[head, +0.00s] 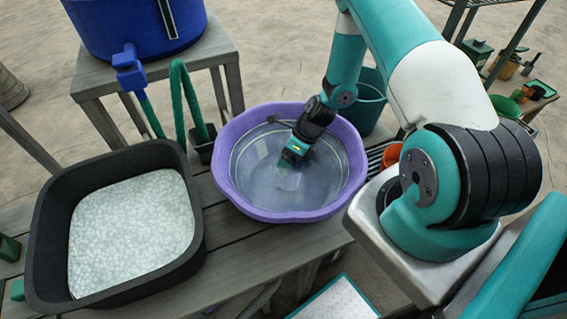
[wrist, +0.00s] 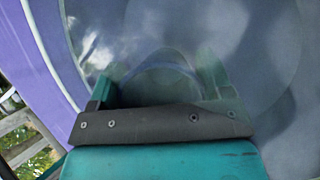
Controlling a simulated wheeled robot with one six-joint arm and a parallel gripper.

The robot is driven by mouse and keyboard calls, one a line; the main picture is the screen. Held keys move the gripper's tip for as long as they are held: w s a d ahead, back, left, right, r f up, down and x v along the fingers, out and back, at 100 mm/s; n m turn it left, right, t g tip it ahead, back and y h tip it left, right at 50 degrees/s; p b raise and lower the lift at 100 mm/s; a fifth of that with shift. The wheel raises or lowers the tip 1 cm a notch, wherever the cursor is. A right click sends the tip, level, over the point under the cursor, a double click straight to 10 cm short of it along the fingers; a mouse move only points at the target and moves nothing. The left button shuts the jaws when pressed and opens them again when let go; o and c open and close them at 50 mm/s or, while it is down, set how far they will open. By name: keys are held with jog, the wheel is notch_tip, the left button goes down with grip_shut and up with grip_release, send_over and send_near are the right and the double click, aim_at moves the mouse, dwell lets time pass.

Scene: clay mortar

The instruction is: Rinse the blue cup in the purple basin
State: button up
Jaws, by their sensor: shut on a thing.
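The purple basin (head: 226,172) stands on the wooden bench and holds clear water. My gripper (head: 287,168) points down into the basin, with its fingers under the water near the middle. In the wrist view my gripper (wrist: 157,78) has its two fingers on either side of a faint, bluish rounded rim, the blue cup (wrist: 160,68), and is shut on it. The water blurs the cup, so its tilt and its contents cannot be told. In the head view the cup is hidden under the gripper and water. The basin wall (wrist: 45,60) runs along the left of the wrist view.
A blue barrel (head: 135,25) with a tap sits on a stand behind, beside a green hose (head: 182,95). A teal bucket (head: 370,100) and an orange pot (head: 391,157) are close on the basin's right.

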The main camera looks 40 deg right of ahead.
notch_tip(320, 180, up, 20)
jog(key=p, duration=1.6)
jog(key=shift+f, duration=0.15)
dwell(0.6)
